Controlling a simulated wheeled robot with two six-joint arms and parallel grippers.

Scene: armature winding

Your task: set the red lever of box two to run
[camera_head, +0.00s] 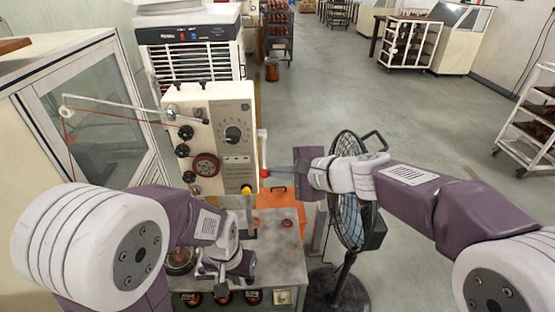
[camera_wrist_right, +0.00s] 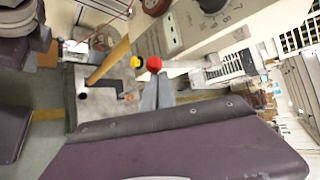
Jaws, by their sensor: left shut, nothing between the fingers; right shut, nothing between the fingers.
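The cream control box (camera_head: 225,125) stands at centre-left in the head view, with a dial and dark knobs on its face. I cannot read a label that marks it as box two. On its right side hangs a pale lever (camera_head: 262,145) with a red knob (camera_head: 264,172) at its lower end. The red knob also shows in the right wrist view (camera_wrist_right: 154,64). My right gripper (camera_head: 272,172) is shut and empty, its tips at the red knob; contact is unclear. The shut fingers (camera_wrist_right: 157,92) show just below the knob. My left gripper (camera_head: 217,276) is shut and empty, low over the bench.
A grey bench (camera_head: 275,245) lies below the box. A yellow knob (camera_head: 246,190) sits at the box's lower edge. A black fan (camera_head: 350,205) stands close behind my right arm. A glass-doored cabinet (camera_head: 95,120) is at left. Open floor lies beyond.

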